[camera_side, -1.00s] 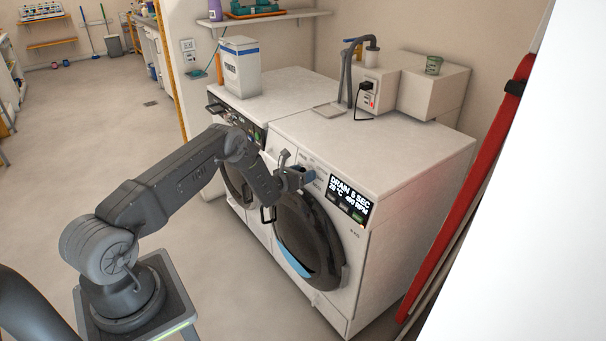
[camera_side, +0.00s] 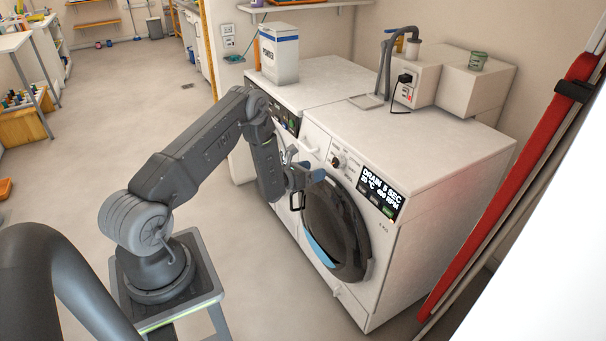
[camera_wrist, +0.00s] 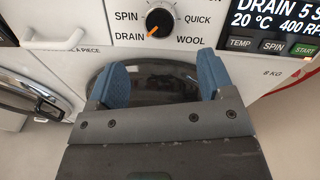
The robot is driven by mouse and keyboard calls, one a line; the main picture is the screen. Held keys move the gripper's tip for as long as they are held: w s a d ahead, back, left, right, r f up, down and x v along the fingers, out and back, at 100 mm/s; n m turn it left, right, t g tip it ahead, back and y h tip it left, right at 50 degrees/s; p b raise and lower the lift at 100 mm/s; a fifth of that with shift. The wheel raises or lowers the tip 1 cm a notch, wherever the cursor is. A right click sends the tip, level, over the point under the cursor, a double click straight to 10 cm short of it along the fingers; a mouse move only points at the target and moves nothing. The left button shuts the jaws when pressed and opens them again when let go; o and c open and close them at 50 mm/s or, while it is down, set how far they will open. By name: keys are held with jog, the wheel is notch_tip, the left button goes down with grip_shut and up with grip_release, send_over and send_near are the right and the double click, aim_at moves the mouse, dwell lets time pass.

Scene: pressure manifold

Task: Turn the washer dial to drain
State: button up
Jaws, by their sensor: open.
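The washer dial (camera_wrist: 160,21) is a round dark knob with an orange pointer, high in the wrist view. The pointer slants down-left toward the DRAIN label (camera_wrist: 129,37). The dial also shows in the side view (camera_side: 339,162) on the right-hand washer's front panel. The display (camera_side: 380,190) reads DRAIN 5 SEC, 20 °C, 400 RPM. My gripper (camera_wrist: 160,70) is open and empty, with its blue fingers spread apart. It stands below the dial and clear of it, in front of the round door (camera_side: 338,232). It also shows in the side view (camera_side: 309,176).
A second machine (camera_side: 286,112) stands to the left, with a white powder box (camera_side: 279,55) on top. A white handle (camera_wrist: 54,40) sticks out left of the dial. A tap and hose (camera_side: 388,65) stand behind the washer. Open floor lies left of my arm.

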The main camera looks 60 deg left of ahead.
jog(key=shift+s+d+r, duration=0.1)
jog(key=shift+s, duration=0.85)
jog(key=shift+s+d+r, duration=0.1)
jog(key=shift+s, duration=0.85)
